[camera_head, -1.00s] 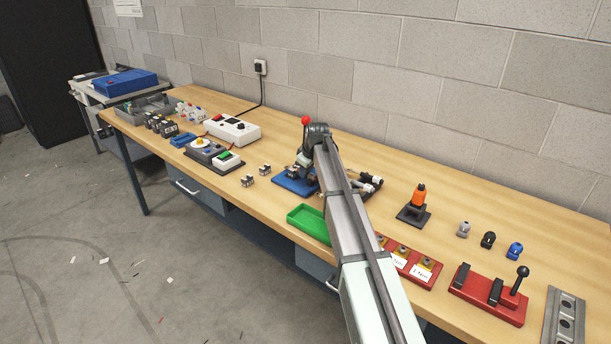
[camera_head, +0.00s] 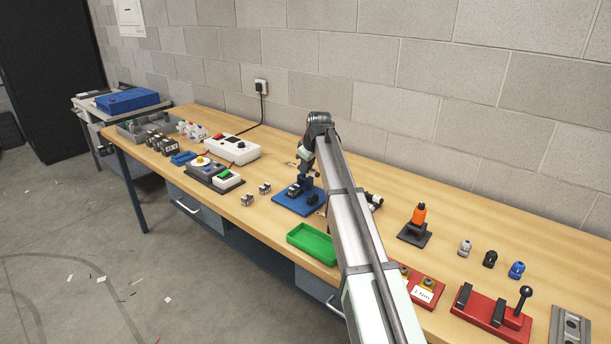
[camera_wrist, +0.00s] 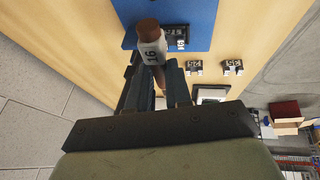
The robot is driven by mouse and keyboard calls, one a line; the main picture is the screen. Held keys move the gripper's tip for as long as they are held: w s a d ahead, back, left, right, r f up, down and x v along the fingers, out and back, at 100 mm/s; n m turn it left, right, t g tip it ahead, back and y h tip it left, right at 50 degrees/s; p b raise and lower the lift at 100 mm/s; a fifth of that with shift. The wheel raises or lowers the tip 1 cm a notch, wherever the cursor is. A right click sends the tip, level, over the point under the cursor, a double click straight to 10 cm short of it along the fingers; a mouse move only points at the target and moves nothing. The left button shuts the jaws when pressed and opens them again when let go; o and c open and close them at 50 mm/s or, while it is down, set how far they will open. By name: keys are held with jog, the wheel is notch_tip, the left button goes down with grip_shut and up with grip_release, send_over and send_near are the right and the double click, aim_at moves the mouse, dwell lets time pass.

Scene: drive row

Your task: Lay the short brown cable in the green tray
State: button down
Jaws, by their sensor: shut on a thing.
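The short brown cable (camera_wrist: 149,27) has a brown end and a white sleeve marked 16 in the wrist view. My gripper (camera_wrist: 156,72) is shut on it, and the cable stands out beyond the fingers. In the head view my gripper (camera_head: 307,168) is above the blue base plate (camera_head: 283,203) with dark blocks on it; the cable is too small to make out there. The green tray (camera_head: 312,258) lies on the bench in front of the blue plate, nearer the front edge. It looks empty, and its right end is close to my arm in the picture.
The red block with labelled studs (camera_head: 424,290) and the red lever fixture (camera_head: 492,312) lie right of my arm. An orange-topped stand (camera_head: 418,222) is behind them. Small terminal blocks (camera_head: 248,200) lie left of the blue plate. My arm hides part of the bench.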

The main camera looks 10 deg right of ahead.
send_over(320, 248)
jog(key=s, duration=0.1)
notch_tip(320, 248, down, 4)
jog(key=shift+s+d+f, duration=0.1)
jog(key=shift+d+f, duration=0.05)
jog(key=shift+f, duration=1.75)
jog(key=shift+s+d+f, duration=0.1)
jog(key=shift+f, duration=1.75)
jog(key=shift+f, duration=0.4)
jog(key=c, duration=1.1)
grip_release()
jog(key=shift+o, duration=0.7)
jog(key=shift+s, duration=0.1)
jog(key=v, duration=1.3)
jog(key=shift+r, duration=0.4)
